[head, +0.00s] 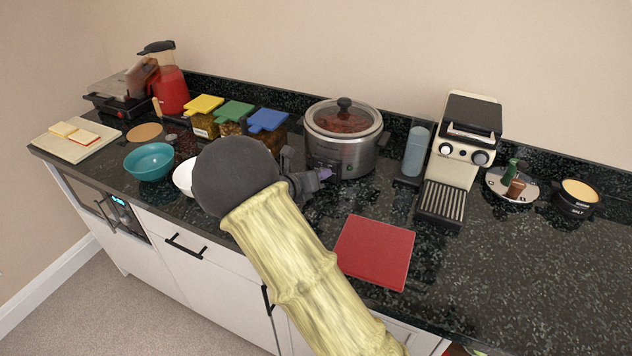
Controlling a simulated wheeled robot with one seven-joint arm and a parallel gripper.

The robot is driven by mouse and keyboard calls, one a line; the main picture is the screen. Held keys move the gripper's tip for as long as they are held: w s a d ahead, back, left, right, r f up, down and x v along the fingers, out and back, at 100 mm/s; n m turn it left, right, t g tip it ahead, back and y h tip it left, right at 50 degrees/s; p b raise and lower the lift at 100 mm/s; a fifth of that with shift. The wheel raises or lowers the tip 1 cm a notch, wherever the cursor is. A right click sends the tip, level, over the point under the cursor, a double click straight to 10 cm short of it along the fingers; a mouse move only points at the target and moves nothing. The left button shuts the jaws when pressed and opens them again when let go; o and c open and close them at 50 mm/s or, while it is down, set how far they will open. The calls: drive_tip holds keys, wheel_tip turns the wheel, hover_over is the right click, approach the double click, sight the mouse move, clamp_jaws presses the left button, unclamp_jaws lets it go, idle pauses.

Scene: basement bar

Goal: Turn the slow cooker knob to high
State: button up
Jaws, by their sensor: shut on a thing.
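The slow cooker (367,158) stands at the back of the dark counter. It has a steel body, a glass lid with a black handle, and reddish food inside. My gripper (326,175) is at the lower front left of the cooker's body, with a small purple tip showing. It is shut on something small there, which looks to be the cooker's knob. The knob is hidden by the fingers, so its setting cannot be read. My arm reaches in from the lower right and its dark round joint covers the counter left of the cooker.
A coffee machine (465,150) and a grey bottle-like item (414,152) stand right of the cooker. Yellow, green and blue-lidded containers (268,121) stand left. A teal bowl (149,162) and partly hidden white bowl (183,177) are farther left. A red mat (375,252) lies in front.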

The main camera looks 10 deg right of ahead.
drive_tip(key=m+b, duration=0.1)
drive_tip(key=b, duration=0.2)
drive_tip(key=m+t+y+b, duration=0.1)
drive_tip(key=b, duration=0.2)
drive_tip(key=shift+s+d+f+m+y, duration=0.1)
drive_tip(key=shift+f+m+y, duration=0.2)
drive_tip(key=m+y+b, duration=0.1)
drive_tip(key=b, duration=0.3)
drive_tip(key=m+t+b, duration=0.1)
drive_tip(key=b, duration=0.4)
drive_tip(key=shift+s+d+m+y, duration=0.15)
drive_tip(key=shift+d+m+y, duration=0.05)
drive_tip(key=shift+m+y, duration=0.2)
drive_tip(key=m+t+b, duration=0.1)
drive_tip(key=b, duration=0.4)
drive_tip(key=m+y+b, duration=0.1)
drive_tip(key=m+b, duration=0.1)
drive_tip(key=b, duration=0.3)
drive_tip(key=m+t+y+b, duration=0.1)
drive_tip(key=b, duration=0.4)
drive_tip(key=shift+s+d+f+m+t+b, duration=0.15)
drive_tip(key=shift+d+f+m+t+b, duration=0.1)
drive_tip(key=shift+m+t+b, duration=0.1)
drive_tip(key=m+b, duration=0.1)
drive_tip(key=b, duration=0.2)
drive_tip(key=shift+r, duration=0.15)
drive_tip(key=shift+b, duration=0.3)
drive_tip(key=shift+r+m+t+b, duration=0.2)
drive_tip(key=shift+m+t+b, duration=0.05)
drive_tip(key=shift+b, duration=0.1)
